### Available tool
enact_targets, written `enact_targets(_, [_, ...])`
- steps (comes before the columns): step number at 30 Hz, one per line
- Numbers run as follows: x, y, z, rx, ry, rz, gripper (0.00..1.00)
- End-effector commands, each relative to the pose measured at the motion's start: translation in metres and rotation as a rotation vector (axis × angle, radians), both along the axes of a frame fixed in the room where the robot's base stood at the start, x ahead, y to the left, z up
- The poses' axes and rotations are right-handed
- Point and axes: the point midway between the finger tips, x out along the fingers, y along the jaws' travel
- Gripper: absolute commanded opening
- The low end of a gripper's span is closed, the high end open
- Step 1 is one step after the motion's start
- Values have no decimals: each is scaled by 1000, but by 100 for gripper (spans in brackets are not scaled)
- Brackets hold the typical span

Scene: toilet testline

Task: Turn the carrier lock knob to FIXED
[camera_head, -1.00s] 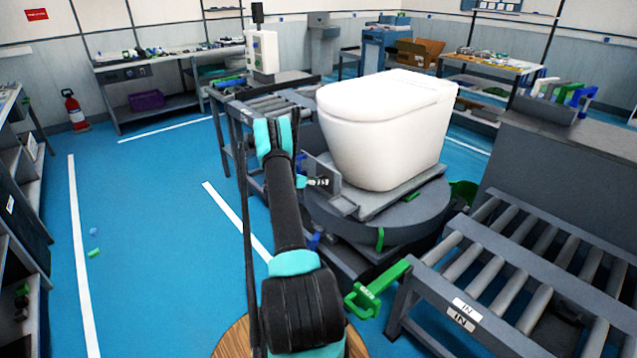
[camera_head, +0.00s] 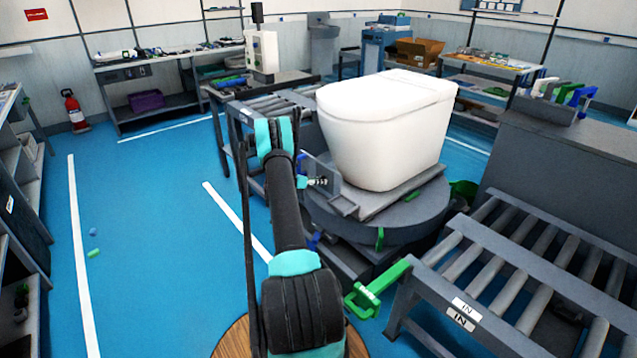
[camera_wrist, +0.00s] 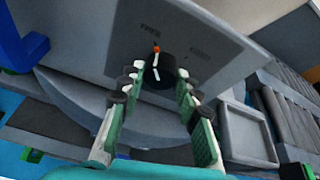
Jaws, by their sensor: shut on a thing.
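The carrier lock knob (camera_wrist: 166,63) is a dark round knob on a grey plate, seen in the wrist view. A white line on it runs up to an orange tip, which points roughly to the word FREE above. The word FIXED (camera_wrist: 200,53) is printed to the right. My gripper (camera_wrist: 160,80) is shut on the knob, with a finger on its left and right sides. In the head view my gripper (camera_head: 318,182) is at the upright grey plate (camera_head: 324,168) beside the turntable, and the knob is hidden there.
A white toilet (camera_head: 385,130) stands on the carrier over the round grey turntable (camera_head: 405,222), close to my arm. A roller conveyor (camera_head: 510,265) marked IN stands at the right, with a green handle-like part (camera_head: 375,290) at its near corner.

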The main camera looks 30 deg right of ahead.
Motion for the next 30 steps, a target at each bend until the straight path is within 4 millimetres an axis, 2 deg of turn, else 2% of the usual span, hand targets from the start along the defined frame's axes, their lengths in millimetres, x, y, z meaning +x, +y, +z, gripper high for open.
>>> enact_targets(11, [-2,0,0,20,-227,0,4])
enact_targets(30, [-4,0,-3,69,-832,1,4])
